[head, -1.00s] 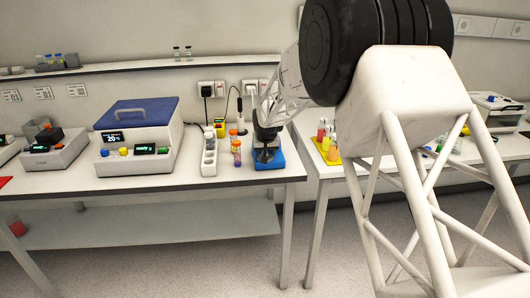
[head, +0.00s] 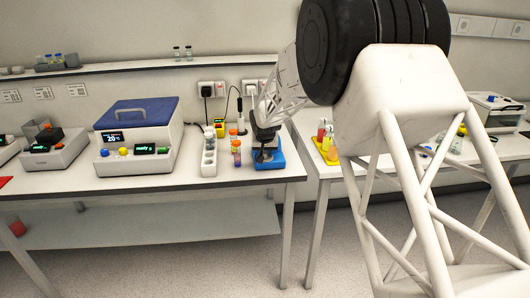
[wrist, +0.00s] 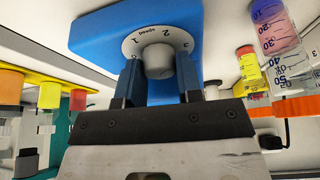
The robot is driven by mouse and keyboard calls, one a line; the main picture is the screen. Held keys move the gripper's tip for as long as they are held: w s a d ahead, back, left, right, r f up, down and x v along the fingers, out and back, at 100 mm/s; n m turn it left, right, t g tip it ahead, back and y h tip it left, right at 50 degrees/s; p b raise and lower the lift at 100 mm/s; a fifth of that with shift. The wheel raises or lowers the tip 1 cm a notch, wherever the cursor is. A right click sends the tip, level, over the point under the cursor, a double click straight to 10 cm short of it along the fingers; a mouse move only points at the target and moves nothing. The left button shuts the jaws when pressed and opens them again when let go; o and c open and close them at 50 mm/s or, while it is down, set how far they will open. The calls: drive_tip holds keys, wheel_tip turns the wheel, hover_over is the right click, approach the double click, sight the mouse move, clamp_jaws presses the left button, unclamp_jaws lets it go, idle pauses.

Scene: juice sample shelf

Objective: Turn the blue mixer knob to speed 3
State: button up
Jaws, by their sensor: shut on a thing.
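The blue mixer (head: 279,152) stands at the right end of the left bench. In the wrist view its blue body (wrist: 95,38) carries a pale round dial (wrist: 133,42) with printed digits, a 1 among them, and the word speed. A grey knob (wrist: 159,62) stands out from the dial's middle. My gripper (wrist: 159,72) has its two blue fingers on either side of the knob, shut on it. I cannot tell which digit the knob points to. In the head view my gripper (head: 264,141) is over the mixer and hides the knob.
A white tube rack (head: 209,158) and capped tubes (head: 236,153) stand close left of the mixer. A blue-lidded device (head: 139,112) is farther left. A yellow rack (head: 327,151) with bottles stands on the other bench, across a gap.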

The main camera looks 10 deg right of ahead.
drive_tip(key=shift+m+h, duration=0.4)
drive_tip(key=shift+m, duration=0.4)
drive_tip(key=o, duration=0.9)
drive_tip(key=shift+r, duration=0.1)
drive_tip(key=shift+v, duration=3.8)
drive_tip(key=shift+o, duration=0.2)
